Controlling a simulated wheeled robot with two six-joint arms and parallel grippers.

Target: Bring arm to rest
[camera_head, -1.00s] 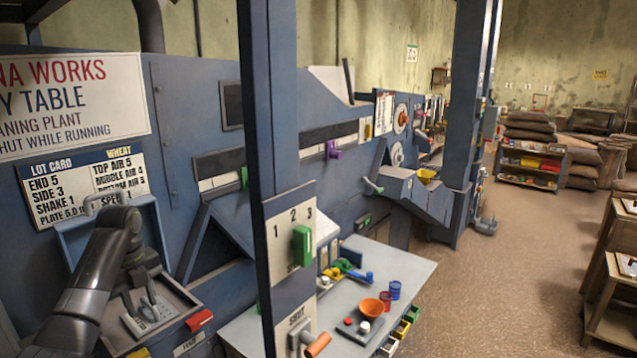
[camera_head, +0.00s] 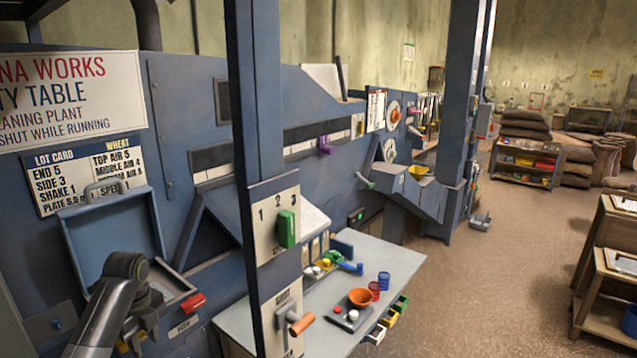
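My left arm comes in at the lower left, dark grey and bent. My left gripper (camera_head: 138,326) is low beside the front of the open blue box; its fingers are small, dark and partly hidden by my own arm, so whether they are open is unclear. The box's blue lid (camera_head: 110,240) stands raised, with a grey handle at its top edge. A red handle (camera_head: 193,303) sits just right of the box. My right gripper is not in view.
A blue post (camera_head: 257,120) with a 1-2-3 plate and green lever (camera_head: 287,229) stands close on the right. The brown floor (camera_head: 500,280) at right is open.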

